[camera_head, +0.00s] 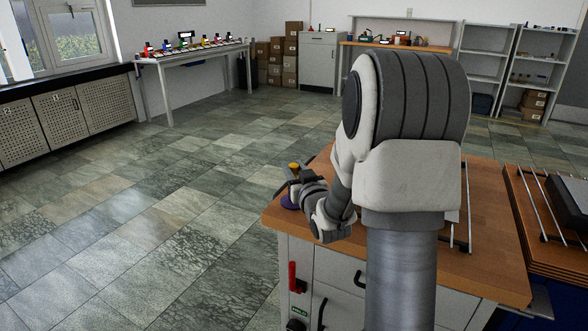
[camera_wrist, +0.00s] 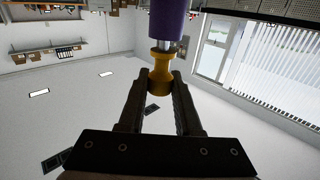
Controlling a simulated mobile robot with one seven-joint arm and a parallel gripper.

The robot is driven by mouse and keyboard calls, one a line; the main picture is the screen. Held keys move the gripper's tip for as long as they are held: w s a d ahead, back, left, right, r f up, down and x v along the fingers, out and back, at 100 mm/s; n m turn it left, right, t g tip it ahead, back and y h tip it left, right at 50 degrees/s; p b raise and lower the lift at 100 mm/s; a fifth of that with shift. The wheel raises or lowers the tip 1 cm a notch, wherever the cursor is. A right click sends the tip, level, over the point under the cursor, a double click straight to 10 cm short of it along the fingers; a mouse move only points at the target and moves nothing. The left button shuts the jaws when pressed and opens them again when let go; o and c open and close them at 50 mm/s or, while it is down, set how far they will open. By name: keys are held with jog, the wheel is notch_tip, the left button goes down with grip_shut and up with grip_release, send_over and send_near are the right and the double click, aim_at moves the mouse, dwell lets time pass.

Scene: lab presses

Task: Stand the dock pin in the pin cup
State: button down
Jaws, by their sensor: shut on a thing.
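The dock pin's yellow spool-shaped head (camera_wrist: 161,72) is between my gripper's fingertips (camera_wrist: 161,88) in the wrist view, which looks upside down. My gripper is shut on it. A short grey shank shows beyond the head, in line with a purple cylinder (camera_wrist: 168,18) cut off by the frame edge. In the head view my gripper (camera_head: 294,176) is at the near workbench's left corner, with the yellow head (camera_head: 294,166) above and a purple part (camera_head: 290,201) below. I cannot tell whether the purple part is the cup or belongs to the pin, nor whether the pin is seated.
The wooden workbench (camera_head: 480,262) carries metal rails (camera_head: 467,205) to the right of my arm, which hides much of its top. A red handle (camera_head: 292,276) is on its cabinet front. Open tiled floor lies to the left. A white table (camera_head: 200,57) with small coloured items stands farther back.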

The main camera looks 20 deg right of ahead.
jog(key=shift+f+b, duration=0.4)
jog(key=shift+f, duration=0.05)
jog(key=c, duration=0.5)
grip_release()
jog(key=shift+r, duration=0.1)
jog(key=shift+s, duration=0.1)
